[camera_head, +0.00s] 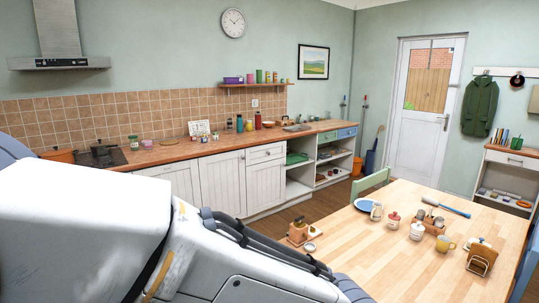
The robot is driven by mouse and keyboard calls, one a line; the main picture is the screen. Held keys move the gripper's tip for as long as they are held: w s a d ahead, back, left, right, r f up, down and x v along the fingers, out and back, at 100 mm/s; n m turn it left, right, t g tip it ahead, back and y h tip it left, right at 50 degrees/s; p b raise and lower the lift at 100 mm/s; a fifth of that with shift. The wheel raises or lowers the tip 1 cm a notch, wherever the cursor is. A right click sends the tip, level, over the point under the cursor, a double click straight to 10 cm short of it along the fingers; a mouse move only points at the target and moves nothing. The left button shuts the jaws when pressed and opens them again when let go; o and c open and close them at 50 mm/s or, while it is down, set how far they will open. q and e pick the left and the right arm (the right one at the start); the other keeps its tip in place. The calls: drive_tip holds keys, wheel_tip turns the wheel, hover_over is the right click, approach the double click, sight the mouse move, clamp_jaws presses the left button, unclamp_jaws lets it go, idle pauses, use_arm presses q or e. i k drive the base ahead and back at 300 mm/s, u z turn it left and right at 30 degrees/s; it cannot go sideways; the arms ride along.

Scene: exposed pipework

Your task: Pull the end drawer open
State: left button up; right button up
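The kitchen counter (190,147) runs along the back wall. At its right end, under the worktop, are a blue drawer (347,132) and, to its left, a green drawer (327,137); the blue one is nearest the end. Both fronts look flush and shut. A white drawer (265,153) sits further left above a white cupboard door, also shut. The handles are too small to make out clearly. A large white link of my own arm fills the lower left foreground. Neither of my grippers is in view, and both are far from seeing contact with any drawer here.
A wooden table (430,258) with cups, jars and a plate stands at the front right. A green chair (371,183) stands at its far side, before the counter's end. Open shelves (333,163) lie below the coloured drawers. Some wooden floor shows between counter and table.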

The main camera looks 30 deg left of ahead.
sight(264, 153)
drive_tip(key=u, duration=1.4)
drive_tip(key=i, duration=5.05)
drive_tip(key=z, duration=1.55)
drive_tip(key=i, duration=1)
drive_tip(key=u, duration=0.05)
